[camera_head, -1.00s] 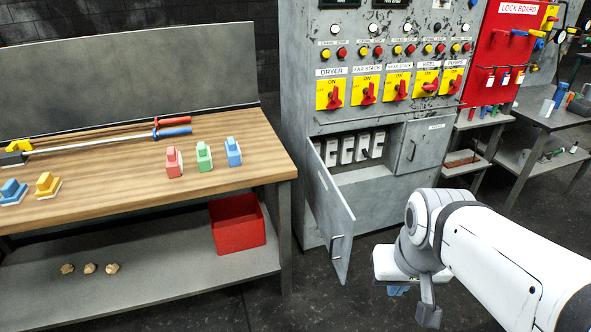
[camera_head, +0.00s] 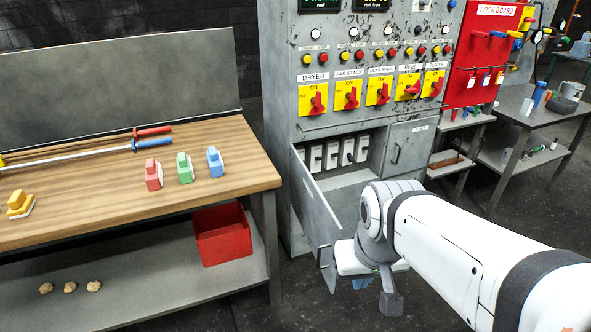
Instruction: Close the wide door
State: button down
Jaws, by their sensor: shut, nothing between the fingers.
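The wide door (camera_head: 312,207) is a grey metal panel on the lower left of the control cabinet (camera_head: 375,124). It stands swung open toward me, hinged at the left, with its handle (camera_head: 323,256) near the free edge. The opening shows several white switch blocks (camera_head: 331,154) inside. My gripper (camera_head: 363,283) is low, just right of the door's free edge, its white body overlapping that edge in the picture. The fingers are shut and empty; they are partly hidden by my wrist. I cannot tell whether the gripper touches the door.
A smaller grey door (camera_head: 408,146) right of the opening is closed. A wooden workbench (camera_head: 100,205) with coloured blocks stands left, close to the open door. A red bin (camera_head: 222,236) sits on its lower shelf. Dark floor (camera_head: 300,305) is clear in front of the door.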

aim_at(321, 228)
jog(key=i, duration=0.85)
jog(key=z, duration=0.45)
jog(key=k, duration=1.5)
jog(key=u, duration=0.85)
jog(key=i, duration=1)
